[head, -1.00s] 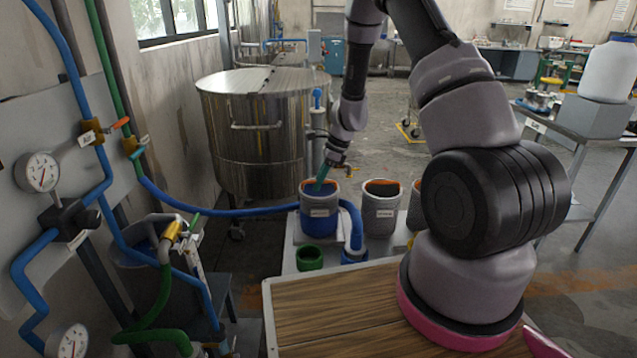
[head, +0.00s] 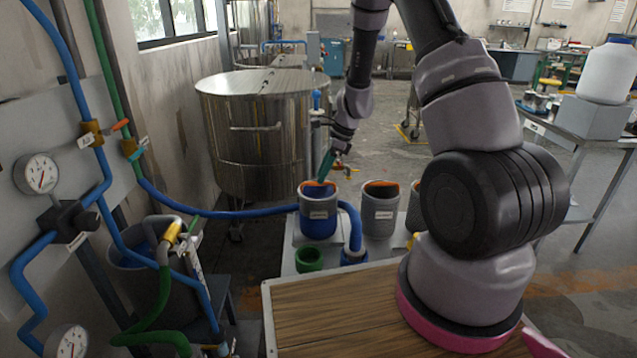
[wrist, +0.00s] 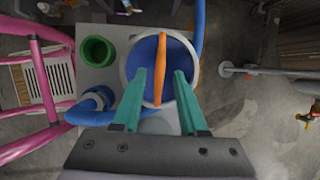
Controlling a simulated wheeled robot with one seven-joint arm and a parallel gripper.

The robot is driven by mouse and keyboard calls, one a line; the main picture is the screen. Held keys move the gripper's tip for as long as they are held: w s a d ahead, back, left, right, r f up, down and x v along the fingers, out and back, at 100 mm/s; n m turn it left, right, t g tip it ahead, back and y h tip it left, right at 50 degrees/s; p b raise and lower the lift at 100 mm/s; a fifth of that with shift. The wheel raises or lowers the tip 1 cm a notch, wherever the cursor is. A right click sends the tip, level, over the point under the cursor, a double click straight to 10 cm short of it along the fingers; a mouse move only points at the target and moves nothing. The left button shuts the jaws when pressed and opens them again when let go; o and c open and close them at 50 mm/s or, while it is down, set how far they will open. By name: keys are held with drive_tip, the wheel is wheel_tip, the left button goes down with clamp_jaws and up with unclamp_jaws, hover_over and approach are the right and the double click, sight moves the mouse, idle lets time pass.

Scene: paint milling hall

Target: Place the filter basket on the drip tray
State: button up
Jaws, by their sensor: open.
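The likely filter basket (wrist: 151,56) is a round blue-lined vessel with a pale grey rim and an orange bar handle across its top. In the head view the basket (head: 318,217) stands upright, grey above and blue below, with an unreadable label. My gripper (wrist: 160,76) has two teal fingers, open, one on each side of the orange handle with gaps to it. In the head view my gripper (head: 326,166) hangs tilted at the basket's mouth. A pale slatted panel (wrist: 46,82) at left in the wrist view may be the drip tray; I cannot be sure.
A similar grey vessel (head: 380,212) stands right of the basket, with another partly hidden by my arm. A green ring (head: 309,259) and a blue hose (head: 352,222) are close by. Pink bars (wrist: 56,110) cross the wrist view's left side. A steel tank (head: 262,130) stands behind.

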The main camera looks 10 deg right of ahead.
drive_tip(key=s+d+r+n+t, duration=0.1)
drive_tip(key=s+r+n, duration=0.1)
drive_tip(key=r, duration=0.7)
drive_tip(key=s+d+r+n, duration=0.2)
drive_tip(key=s+r, duration=0.1)
drive_tip(key=r, duration=0.7)
drive_tip(key=s+r+n+t+h, duration=0.1)
drive_tip(key=s+r+n+t, duration=0.1)
drive_tip(key=s+r+n, duration=0.4)
drive_tip(key=s+d+r+n+t+h, duration=0.1)
drive_tip(key=s+r+n+t, duration=0.2)
drive_tip(key=s+r+n, duration=0.3)
drive_tip(key=s+r, duration=0.5)
drive_tip(key=s, duration=0.4)
drive_tip(key=shift+s+d+h, duration=0.15)
drive_tip(key=shift+s+h, duration=0.15)
drive_tip(key=shift+s, duration=0.1)
idle(0.7)
